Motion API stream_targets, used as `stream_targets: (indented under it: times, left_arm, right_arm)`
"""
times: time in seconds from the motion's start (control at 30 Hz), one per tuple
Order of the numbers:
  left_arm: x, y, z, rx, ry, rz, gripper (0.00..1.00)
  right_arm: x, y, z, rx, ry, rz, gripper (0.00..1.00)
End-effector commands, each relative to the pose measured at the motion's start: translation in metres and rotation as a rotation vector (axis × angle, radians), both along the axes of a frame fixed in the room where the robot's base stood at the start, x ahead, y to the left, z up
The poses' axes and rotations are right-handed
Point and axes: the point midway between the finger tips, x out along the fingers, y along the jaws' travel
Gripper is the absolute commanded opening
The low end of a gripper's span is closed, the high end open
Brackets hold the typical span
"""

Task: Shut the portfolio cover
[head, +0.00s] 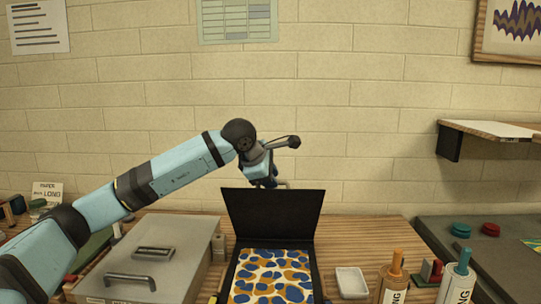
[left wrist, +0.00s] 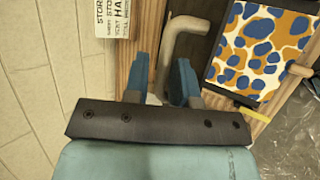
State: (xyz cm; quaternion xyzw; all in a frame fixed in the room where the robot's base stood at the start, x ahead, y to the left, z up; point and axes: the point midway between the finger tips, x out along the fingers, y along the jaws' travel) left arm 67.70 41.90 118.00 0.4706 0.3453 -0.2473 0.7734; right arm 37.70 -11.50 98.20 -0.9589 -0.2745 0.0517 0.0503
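The portfolio stands open on the bench, with its black cover (head: 275,215) raised steeply at the back. A blue, orange and white patterned sheet (head: 270,278) lies inside; the sheet also shows in the left wrist view (left wrist: 262,50). My left gripper (head: 272,182) is behind the cover's top edge, its lower part hidden by the cover. In the left wrist view, its blue fingers (left wrist: 160,78) stand apart, with a pale bent bar (left wrist: 187,25) running down between them. I cannot tell if they press on it. My right gripper is in neither view.
A grey lidded case (head: 175,240) stands left of the portfolio. A small white dish (head: 351,282) and bottles (head: 393,283) stand to the right. A dark mat with round pucks (head: 461,230) lies at the far right. The brick wall is close behind.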

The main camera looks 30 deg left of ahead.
Motion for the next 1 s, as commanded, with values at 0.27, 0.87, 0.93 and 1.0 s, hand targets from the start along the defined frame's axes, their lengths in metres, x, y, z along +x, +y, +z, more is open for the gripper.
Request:
stream_targets:
  times: [0.27, 0.87, 0.93, 1.0]
  left_arm:
    - [0.007, 0.005, 0.009, -0.031, 0.053, 0.0, 0.24]
    - [-0.002, 0.006, 0.022, -0.033, 0.055, -0.001, 0.24]
    - [-0.006, 0.006, 0.026, -0.032, 0.054, -0.001, 0.24]
    - [-0.008, 0.007, 0.03, -0.032, 0.055, -0.001, 0.24]
  right_arm:
    - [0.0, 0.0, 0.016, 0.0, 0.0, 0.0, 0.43]
    - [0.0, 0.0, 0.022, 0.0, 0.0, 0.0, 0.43]
    - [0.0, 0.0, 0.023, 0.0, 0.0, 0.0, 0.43]
    - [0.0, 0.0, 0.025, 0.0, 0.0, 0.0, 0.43]
